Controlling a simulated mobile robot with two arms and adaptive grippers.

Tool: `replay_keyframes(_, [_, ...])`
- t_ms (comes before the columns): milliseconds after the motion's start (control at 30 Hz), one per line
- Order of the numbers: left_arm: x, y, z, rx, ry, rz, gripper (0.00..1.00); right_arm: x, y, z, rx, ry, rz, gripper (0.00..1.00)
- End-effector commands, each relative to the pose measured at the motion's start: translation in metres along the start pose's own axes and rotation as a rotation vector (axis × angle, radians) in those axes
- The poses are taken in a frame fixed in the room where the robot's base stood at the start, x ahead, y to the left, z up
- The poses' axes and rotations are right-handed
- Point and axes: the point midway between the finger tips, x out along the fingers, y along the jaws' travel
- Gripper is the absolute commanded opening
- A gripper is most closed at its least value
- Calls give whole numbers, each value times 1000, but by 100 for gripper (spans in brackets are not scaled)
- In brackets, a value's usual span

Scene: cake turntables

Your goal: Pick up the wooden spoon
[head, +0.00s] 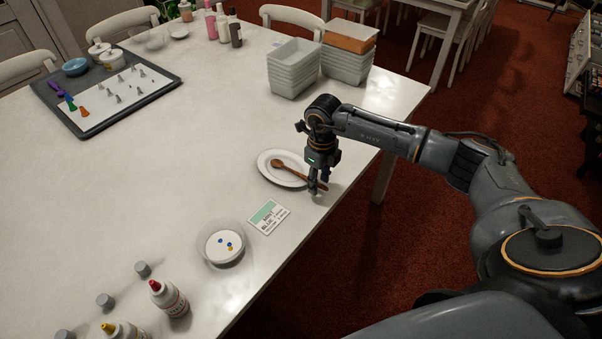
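The wooden spoon (285,168) is brown and lies on a white plate (268,173) near the table's right edge. Its round bowl rests on the plate at the upper left, and its handle runs down to the right, past the plate's rim. My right gripper (318,189) points down at the handle end, with its fingers right by the handle and low over the table. The fingers hide part of the handle, and I cannot tell whether they grip it. My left gripper is not in view.
A label card (269,217) and a small dish with coloured dots (224,245) lie nearer the front. Stacked white containers (293,70) stand behind the plate. A tray of piping tips (75,126) is at the far left. The middle of the white table (150,190) is clear.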

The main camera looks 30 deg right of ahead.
Motion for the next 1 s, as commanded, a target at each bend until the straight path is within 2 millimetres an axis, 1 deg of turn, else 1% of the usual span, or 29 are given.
replay_keyframes(100, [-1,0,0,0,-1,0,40,6,1,0,-1,0,1,40])
replay_keyframes(267, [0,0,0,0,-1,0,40,7,0,0,-1,-1,1,40])
replay_keyframes(300, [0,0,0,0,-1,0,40,7,0,0,-1,-1,1,38])
replay_keyframes(367, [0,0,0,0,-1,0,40,6,0,0,-1,-1,1,26])
replay_keyframes(400, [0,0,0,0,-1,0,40,6,0,0,-1,-1,1,17])
replay_keyframes(500, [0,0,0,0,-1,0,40,6,0,0,-1,-1,0,0])
replay_keyframes(867, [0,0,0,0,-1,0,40,5,0,0,-1,-1,0,0])
replay_keyframes(1000, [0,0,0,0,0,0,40,-3,0,1,0,-2,-1,0])
